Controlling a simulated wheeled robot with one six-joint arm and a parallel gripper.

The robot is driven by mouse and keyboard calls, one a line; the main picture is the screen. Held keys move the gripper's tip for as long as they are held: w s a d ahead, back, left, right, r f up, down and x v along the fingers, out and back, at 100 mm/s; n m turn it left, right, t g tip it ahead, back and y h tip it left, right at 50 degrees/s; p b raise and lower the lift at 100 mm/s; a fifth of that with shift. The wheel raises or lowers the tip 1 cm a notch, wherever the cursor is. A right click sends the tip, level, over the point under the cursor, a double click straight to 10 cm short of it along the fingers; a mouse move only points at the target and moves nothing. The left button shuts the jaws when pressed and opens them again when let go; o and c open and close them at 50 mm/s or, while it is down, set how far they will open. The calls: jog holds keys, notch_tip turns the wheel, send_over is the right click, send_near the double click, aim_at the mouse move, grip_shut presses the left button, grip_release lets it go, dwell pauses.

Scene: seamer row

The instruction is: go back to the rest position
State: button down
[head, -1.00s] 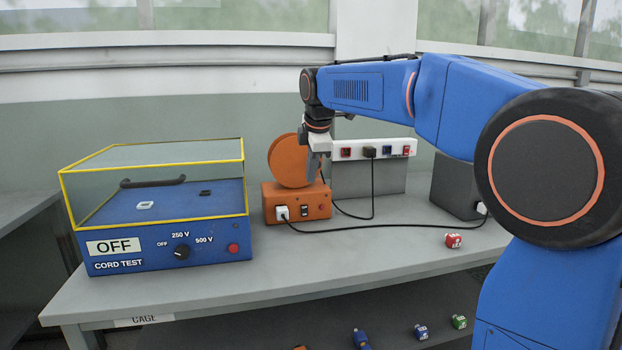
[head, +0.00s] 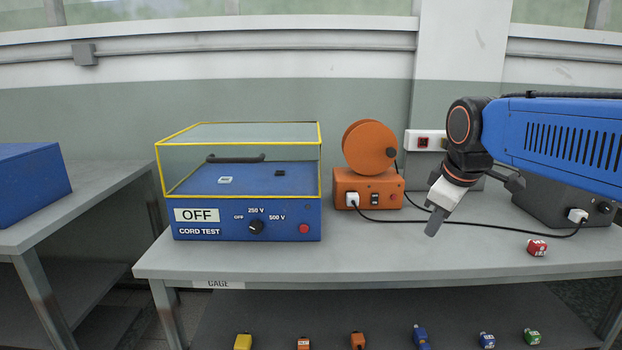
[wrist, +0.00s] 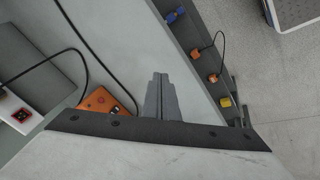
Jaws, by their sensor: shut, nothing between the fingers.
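My gripper (head: 436,218) hangs at the right of the head view, above the grey bench (head: 450,262), tilted down and to the left. Its fingers are shut with nothing between them. In the wrist view the closed grey fingers (wrist: 160,98) point over the bench top, apart from everything. My blue arm reaches in from the right edge of the head view and hides part of the white socket strip (head: 426,141).
Several coloured plugs lie on the lower shelf (head: 300,318).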

jog(key=s+d+f+m, duration=0.2)
jog(key=s+f+m, duration=0.7)
jog(key=s+f, duration=0.7)
jog(key=s, duration=0.4)
jog(key=shift+d+f, duration=0.15)
jog(key=shift+d, duration=0.15)
